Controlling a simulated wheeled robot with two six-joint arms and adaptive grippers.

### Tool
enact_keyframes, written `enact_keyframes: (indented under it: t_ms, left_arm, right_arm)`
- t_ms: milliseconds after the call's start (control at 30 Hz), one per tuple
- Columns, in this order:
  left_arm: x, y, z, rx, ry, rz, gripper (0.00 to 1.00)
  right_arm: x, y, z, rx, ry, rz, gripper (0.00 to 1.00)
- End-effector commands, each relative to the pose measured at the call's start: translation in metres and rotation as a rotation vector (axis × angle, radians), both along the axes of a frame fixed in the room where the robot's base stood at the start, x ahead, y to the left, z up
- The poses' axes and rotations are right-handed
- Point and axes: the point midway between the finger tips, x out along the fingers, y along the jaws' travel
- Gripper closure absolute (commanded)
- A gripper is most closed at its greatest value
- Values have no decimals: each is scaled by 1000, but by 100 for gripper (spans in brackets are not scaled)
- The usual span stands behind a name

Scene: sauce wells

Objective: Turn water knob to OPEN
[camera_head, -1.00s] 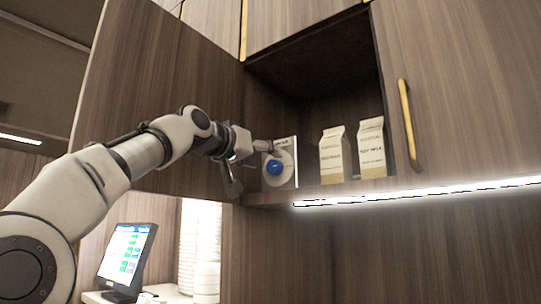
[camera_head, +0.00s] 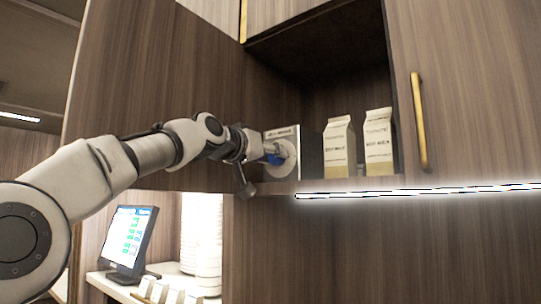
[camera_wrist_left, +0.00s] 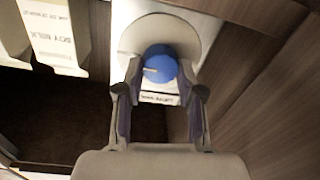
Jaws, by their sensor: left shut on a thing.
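The blue water knob (camera_head: 273,158) sits on a round white dial (camera_head: 288,163) on a white panel (camera_head: 296,140) inside the cupboard. My left gripper (camera_head: 266,151) reaches it from the left and hides much of it in the head view. In the left wrist view the knob (camera_wrist_left: 160,61) lies between the two fingertips of my left gripper (camera_wrist_left: 160,74), which is shut on it. A pale pointer line shows on the left of the knob's face. The print on the panel is too blurred to read. My right gripper is in neither view.
Two soy milk cartons (camera_head: 339,150) (camera_head: 378,143) stand on the shelf right of the panel. A cupboard door with a brass handle (camera_head: 419,122) is further right. A lit strip (camera_head: 420,191) runs under the shelf. A monitor (camera_head: 131,238) stands below on the left.

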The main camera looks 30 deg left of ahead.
Motion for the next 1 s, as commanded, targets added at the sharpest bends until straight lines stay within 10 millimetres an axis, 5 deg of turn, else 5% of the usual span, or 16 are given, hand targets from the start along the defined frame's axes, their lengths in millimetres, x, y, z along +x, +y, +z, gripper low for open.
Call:
enact_keyframes:
  t_ms: [433,1000]
  left_arm:
    - [1,0,-1,-145,16,0,97]
    - [1,2,-1,-657,56,-1,97]
  right_arm:
    - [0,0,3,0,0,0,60]
    - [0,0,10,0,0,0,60]
